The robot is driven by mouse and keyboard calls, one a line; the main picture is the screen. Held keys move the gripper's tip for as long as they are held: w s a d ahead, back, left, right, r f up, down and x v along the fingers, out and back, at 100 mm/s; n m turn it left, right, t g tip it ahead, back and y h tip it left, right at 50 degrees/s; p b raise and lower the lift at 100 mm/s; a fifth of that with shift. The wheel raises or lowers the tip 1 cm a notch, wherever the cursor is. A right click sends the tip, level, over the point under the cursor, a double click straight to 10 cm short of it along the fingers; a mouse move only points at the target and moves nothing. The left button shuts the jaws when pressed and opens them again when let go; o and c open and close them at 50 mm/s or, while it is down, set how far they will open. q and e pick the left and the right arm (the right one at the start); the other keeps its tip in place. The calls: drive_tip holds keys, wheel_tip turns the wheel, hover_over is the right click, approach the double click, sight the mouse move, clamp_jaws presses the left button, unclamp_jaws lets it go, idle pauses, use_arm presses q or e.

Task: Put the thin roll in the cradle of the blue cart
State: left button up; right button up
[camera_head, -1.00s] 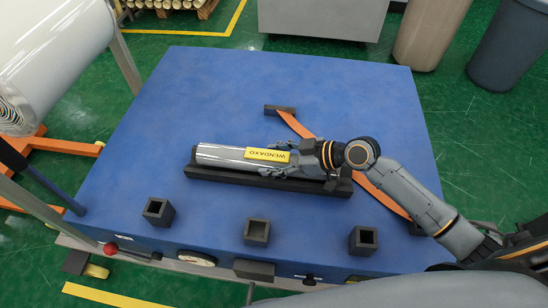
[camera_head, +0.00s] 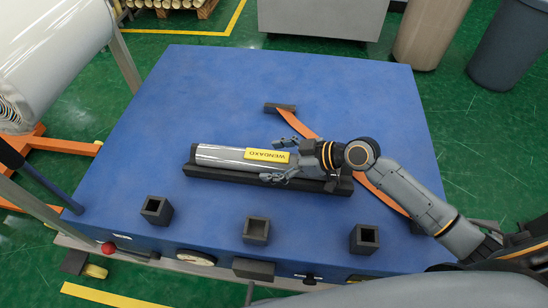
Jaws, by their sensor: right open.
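The thin roll (camera_head: 219,155) is silvery and wrapped, with a yellow label on it. It lies lengthwise in the long black cradle (camera_head: 225,174) on the blue cart (camera_head: 200,100). Its right end is hidden by my right gripper (camera_head: 275,161). My right gripper is open, with its fingers spread on both sides of the roll near the yellow label. My left gripper is not in view.
Several square black sockets (camera_head: 256,231) line the cart's front edge. A large white roll (camera_head: 55,50) on an orange stand is at the left. The cart's far part is clear.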

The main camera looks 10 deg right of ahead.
drive_tip(key=shift+d, duration=0.15)
drive_tip(key=v, duration=0.7)
drive_tip(key=shift+s+d+r, duration=0.25)
drive_tip(key=shift+r, duration=0.05)
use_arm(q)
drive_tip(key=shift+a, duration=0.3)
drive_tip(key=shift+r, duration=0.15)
use_arm(e)
drive_tip(key=shift+r, duration=0.15)
